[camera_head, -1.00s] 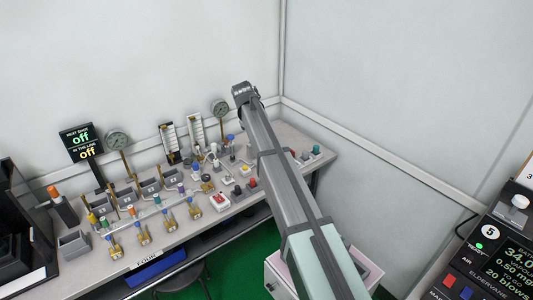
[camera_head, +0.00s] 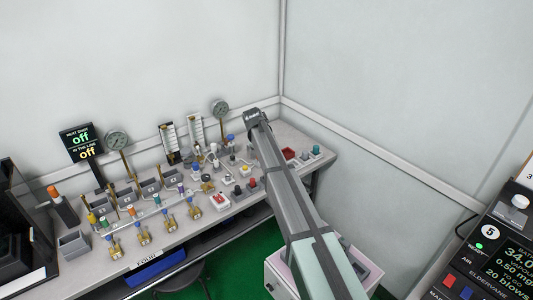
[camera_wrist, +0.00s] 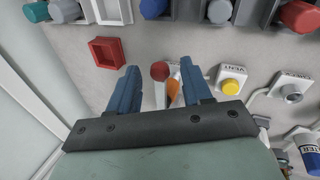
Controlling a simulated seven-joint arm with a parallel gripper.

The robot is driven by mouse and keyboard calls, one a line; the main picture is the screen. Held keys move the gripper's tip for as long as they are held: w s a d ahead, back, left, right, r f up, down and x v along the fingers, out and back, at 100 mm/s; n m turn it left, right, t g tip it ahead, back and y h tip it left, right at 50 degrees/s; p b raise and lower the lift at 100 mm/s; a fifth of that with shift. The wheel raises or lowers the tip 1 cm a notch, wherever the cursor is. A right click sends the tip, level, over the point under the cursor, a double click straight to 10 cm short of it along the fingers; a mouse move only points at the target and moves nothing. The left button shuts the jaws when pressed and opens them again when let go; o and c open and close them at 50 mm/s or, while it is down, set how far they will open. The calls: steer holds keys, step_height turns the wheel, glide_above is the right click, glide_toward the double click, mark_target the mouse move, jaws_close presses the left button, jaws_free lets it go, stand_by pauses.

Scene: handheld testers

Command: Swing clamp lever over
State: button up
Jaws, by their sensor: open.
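In the wrist view, a lever with a round red knob (camera_wrist: 160,71) on a pale stem stands between the two blue fingers of my gripper (camera_wrist: 159,68). I take it to be the clamp lever. An orange part (camera_wrist: 173,89) shows just right of the stem, partly behind the right finger. The fingers are apart, and a gap shows on the left side of the knob; contact on the right is hard to judge. In the head view my gripper's wrist end (camera_head: 256,119) is over the right part of the bench, and it hides the lever there.
A red square tray (camera_wrist: 107,52) lies left of the fingers. A yellow button (camera_wrist: 231,87) and a grey button (camera_wrist: 291,93) sit to the right. Several coloured knobs line the top edge. In the head view, gauges, valves and boxes crowd the bench (camera_head: 222,219); a wall stands behind.

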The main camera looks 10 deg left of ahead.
jaws_close()
stand_by(0.4)
